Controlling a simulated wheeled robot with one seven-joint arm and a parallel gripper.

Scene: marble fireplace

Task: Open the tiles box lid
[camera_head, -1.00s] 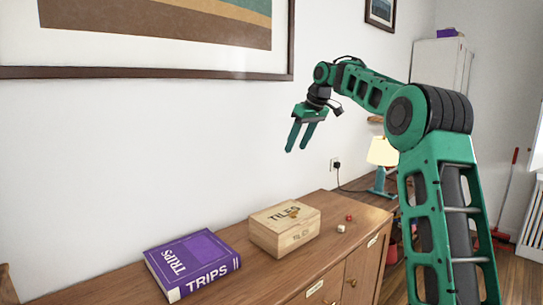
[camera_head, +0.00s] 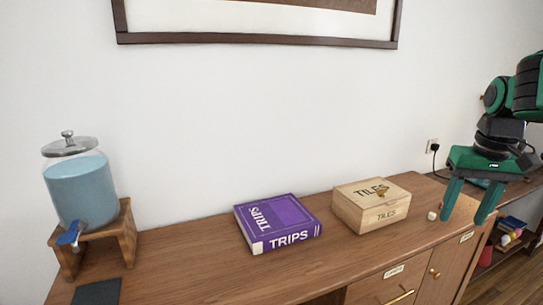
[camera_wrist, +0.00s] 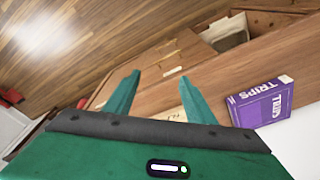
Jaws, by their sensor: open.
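The tiles box (camera_head: 362,218) is a light wooden box marked TILES on its lid and front. It sits on the wooden sideboard, and its lid (camera_head: 372,190) is closed, with a small knob on top. My gripper (camera_head: 469,218) hangs to the right of the box, fingers pointing down, open and empty, apart from the box.
A purple TRIPS book (camera_head: 277,222) lies left of the box. A glass drink dispenser (camera_head: 80,188) on a wooden stand is at the far left, with a dark mat (camera_head: 97,292) before it. A small pale die (camera_head: 432,215) lies right of the box. The sideboard (camera_head: 190,255) is clear between stand and book.

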